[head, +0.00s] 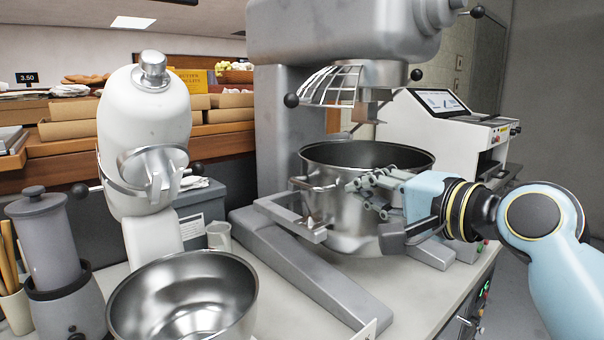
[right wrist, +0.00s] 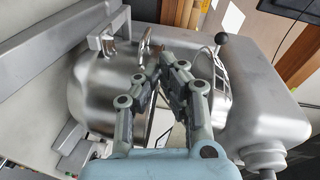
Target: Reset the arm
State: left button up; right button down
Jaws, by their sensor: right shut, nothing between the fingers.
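My right arm (head: 555,255), pale blue with a black and yellow wrist joint, reaches in from the right. Its grey right gripper (head: 358,184) points left, in front of the large steel mixer bowl (head: 340,222). The fingers are shut and hold nothing. In the right wrist view the gripper (right wrist: 162,72) shows its two jointed fingers drawn together, with the bowl's shiny wall (right wrist: 95,88) behind them. I cannot tell whether the fingertips touch the bowl or its handle. My left gripper is not in view.
The big grey floor mixer (head: 275,110) stands behind the bowl. A white stand mixer (head: 142,130) and an empty steel bowl (head: 235,290) are at left, with a grey grinder (head: 45,240). A white machine with a screen (head: 425,125) stands right.

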jog(key=s+d+f+n+g+h, duration=0.2)
jog(key=s+d+f+n+g, duration=0.1)
jog(key=s+f, duration=0.45)
jog(key=s+d+f+n+g+h, duration=0.2)
jog(key=s+f+n+g, duration=0.1)
jog(key=s+f, duration=0.4)
jog(key=s+d+f+n+g+h, duration=0.3)
jog(key=s+d, duration=0.1)
jog(key=s, duration=0.5)
jog(key=s+d+f+n+g+h, duration=0.2)
jog(key=s+d+f, duration=0.25)
jog(key=s, duration=0.35)
notch_tip(320, 180, down, 36)
jog(key=s+d+g+b, duration=0.1)
jog(key=s+d+b, duration=0.15)
jog(key=b, duration=0.55)
jog(key=s+d+f+g+b, duration=0.1)
jog(key=s+f+b, duration=0.4)
jog(key=s+f, duration=1.2)
notch_tip(320, 180, down, 2)
jog(key=shift+s+f, duration=0.1)
jog(key=shift+s, duration=0.1)
